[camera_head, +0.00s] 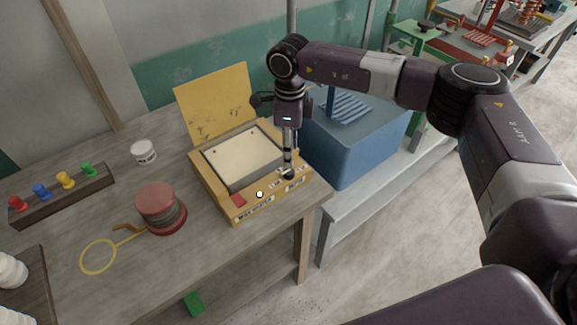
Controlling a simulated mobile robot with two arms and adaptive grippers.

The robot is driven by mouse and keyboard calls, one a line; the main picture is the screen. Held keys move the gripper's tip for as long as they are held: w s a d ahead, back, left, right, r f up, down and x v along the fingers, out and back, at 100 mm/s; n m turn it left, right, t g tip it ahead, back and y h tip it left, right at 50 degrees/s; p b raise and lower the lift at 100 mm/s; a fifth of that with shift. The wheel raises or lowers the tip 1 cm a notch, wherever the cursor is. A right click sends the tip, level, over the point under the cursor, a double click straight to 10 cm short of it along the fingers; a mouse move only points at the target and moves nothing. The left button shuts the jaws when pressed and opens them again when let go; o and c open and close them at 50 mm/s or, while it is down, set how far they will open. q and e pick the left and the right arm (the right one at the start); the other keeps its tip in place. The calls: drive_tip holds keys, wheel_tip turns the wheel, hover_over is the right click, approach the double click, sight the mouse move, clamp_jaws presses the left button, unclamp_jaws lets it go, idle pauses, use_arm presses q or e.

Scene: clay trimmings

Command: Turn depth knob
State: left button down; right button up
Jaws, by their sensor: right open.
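A yellow box-like device (210,185) with a raised yellow lid (215,100) and a pale top plate (243,157) stands on the wooden table. Its front panel has labels, a red part (239,200) and a small white round spot (259,194). My right gripper (288,172) points down at the right end of this panel, with its fingers open. A dark shape shows at its fingertips; I cannot tell whether it is the depth knob or part of the fingers, nor whether they touch it. My left gripper is out of view.
A blue box (350,145) stands close right of the device. A red spool-like object (160,205), a yellow ring tool (97,257), a white jar (143,151) and a rack of coloured pegs (62,195) are left.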

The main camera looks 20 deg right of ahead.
sight(289, 170)
wheel_tip(289, 170, down, 6)
drive_tip(key=shift+a+f+p, duration=0.1)
drive_tip(key=shift+a+p, duration=0.05)
drive_tip(key=shift+p, duration=1.05)
drive_tip(key=shift+f, duration=0.45)
drive_tip(key=shift+c, duration=0.6)
clamp_jaws()
